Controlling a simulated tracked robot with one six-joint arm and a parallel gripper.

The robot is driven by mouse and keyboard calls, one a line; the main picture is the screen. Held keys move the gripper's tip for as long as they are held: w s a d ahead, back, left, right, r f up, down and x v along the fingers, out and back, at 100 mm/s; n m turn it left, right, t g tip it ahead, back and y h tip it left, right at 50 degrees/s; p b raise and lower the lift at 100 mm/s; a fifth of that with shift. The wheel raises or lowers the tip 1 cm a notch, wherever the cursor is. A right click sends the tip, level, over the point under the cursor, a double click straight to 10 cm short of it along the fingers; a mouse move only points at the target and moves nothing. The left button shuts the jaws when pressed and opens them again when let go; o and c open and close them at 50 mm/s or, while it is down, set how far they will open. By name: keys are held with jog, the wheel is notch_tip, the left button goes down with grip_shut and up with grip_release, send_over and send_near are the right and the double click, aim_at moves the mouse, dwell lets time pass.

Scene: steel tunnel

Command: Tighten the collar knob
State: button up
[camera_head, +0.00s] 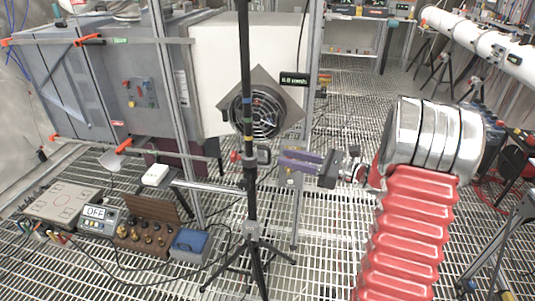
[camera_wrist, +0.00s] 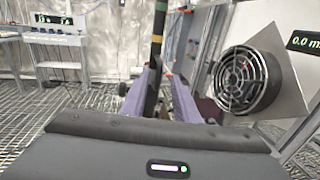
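A black tripod pole (camera_head: 247,100) with coloured bands stands upright in the head view. A collar is on it at mid-height, with a red knob (camera_head: 235,156) on its left and a dark clamp piece (camera_head: 263,156) on its right. My gripper (camera_head: 284,158) has purple fingers and points left at the collar from the right, close to the clamp piece. I cannot tell whether it touches. In the wrist view the fingers of my gripper (camera_wrist: 160,88) are apart, with the banded pole (camera_wrist: 158,35) beyond and between them. The red knob is not clear there.
A round fan (camera_head: 262,115) sits behind the pole, and it shows right in the wrist view (camera_wrist: 242,80). A grey cabinet (camera_head: 140,90) is left. A control box marked OFF (camera_head: 97,214) and a blue-lidded box (camera_head: 189,244) lie on the grating. Tripod legs spread below.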

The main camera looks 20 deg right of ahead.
aim_at(269, 162)
jog(key=x, duration=0.7)
jog(key=shift+c, duration=0.5)
grip_shut()
jog(key=shift+w+d, duration=0.1)
dwell(0.8)
